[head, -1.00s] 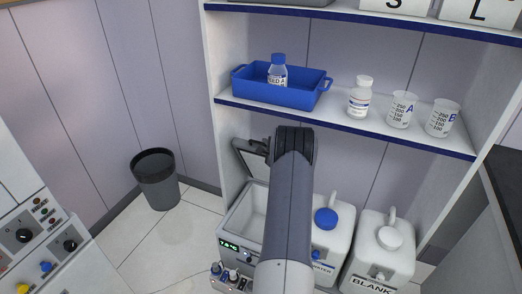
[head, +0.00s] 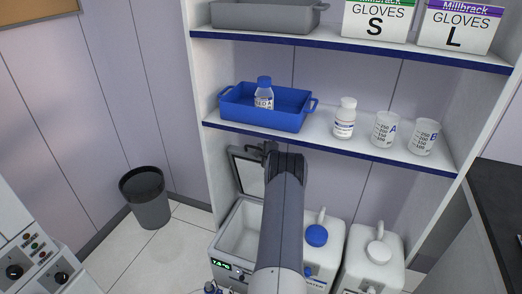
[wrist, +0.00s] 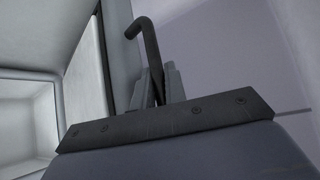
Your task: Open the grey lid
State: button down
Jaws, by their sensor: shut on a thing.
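The grey lid (head: 247,172) stands raised, nearly upright, at the back of the white box (head: 231,232) with a lit display. The box's interior is open to view. My gripper (head: 268,150) is at the lid's upper right edge, partly hidden by my own arm in the head view. In the wrist view the lid (wrist: 119,50) rises behind the jaws, and a dark bent handle (wrist: 150,45) sits between the fingers of my gripper (wrist: 157,85), which is shut on it. The open box interior (wrist: 28,120) shows at the left.
A white jug with a blue cap (head: 316,235) and another white jug (head: 376,252) stand right of the box. The shelf above holds a blue tray (head: 262,117), a white bottle (head: 344,120) and beakers (head: 386,130). A dark bin (head: 146,197) stands left on clear floor.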

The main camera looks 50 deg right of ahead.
jog(key=c, duration=1.5)
grip_release()
jog(key=shift+o, duration=0.2)
jog(key=shift+s, duration=0.1)
